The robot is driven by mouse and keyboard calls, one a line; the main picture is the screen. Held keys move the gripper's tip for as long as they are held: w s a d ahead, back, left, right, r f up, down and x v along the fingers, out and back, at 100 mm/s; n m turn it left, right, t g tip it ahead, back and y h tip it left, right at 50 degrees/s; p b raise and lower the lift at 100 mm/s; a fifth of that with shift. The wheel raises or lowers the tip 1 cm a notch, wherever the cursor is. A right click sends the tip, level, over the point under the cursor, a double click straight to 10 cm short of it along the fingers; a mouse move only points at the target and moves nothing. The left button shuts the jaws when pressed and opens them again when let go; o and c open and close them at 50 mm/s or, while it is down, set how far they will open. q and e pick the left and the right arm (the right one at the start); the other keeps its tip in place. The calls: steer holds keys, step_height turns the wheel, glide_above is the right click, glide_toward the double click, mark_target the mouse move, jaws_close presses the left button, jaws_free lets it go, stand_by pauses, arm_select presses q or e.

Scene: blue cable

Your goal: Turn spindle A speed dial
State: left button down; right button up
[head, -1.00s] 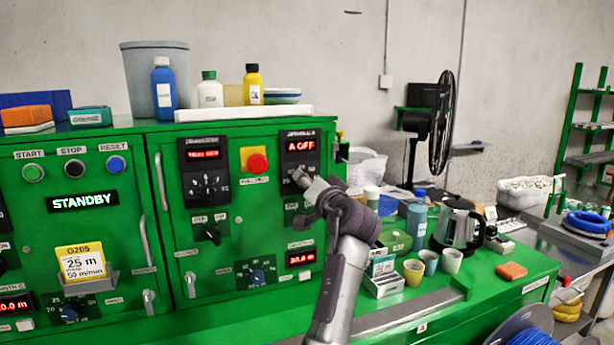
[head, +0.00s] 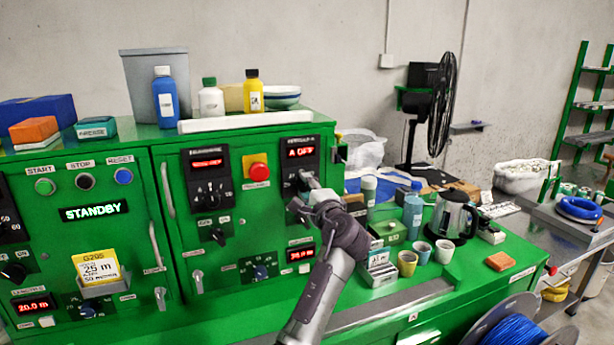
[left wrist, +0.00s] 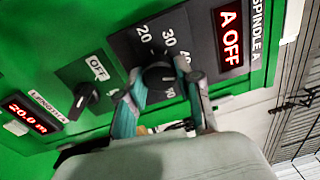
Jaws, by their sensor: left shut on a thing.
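The spindle A speed dial (left wrist: 158,77) is a dark knob on a black panel with white numbers, under a red display reading A OFF (left wrist: 230,36). The display also shows in the head view (head: 300,152). My left gripper (left wrist: 163,98) has a finger on each side of the knob and is shut on it. In the head view my left gripper (head: 303,190) reaches the panel and largely hides the dial. The exact pointer setting is hard to read. My right gripper is in neither view.
An OFF selector switch (left wrist: 84,96) sits beside the dial panel. A red button on a yellow plate (head: 258,171) is left of the display. Cups (head: 407,262), a kettle (head: 452,217) and a blue cable spool (head: 515,330) stand to the right.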

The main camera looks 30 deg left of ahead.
arm_select(q)
steer(key=m+p, duration=0.2)
steer(key=shift+r+m, duration=0.2)
steer(key=shift+m, duration=0.1)
steer(key=shift+f+m+p, duration=0.15)
steer(key=shift+m+p, duration=0.65)
steer(key=shift+m, duration=0.3)
steer(key=c, duration=0.8)
jaws_free()
steer(key=shift+f, duration=0.15)
steer(key=shift+o, duration=0.2)
steer(key=shift+s+d, duration=0.1)
steer(key=v, duration=1.1)
steer(key=shift+s+d, duration=0.2)
steer(key=shift+s, duration=0.05)
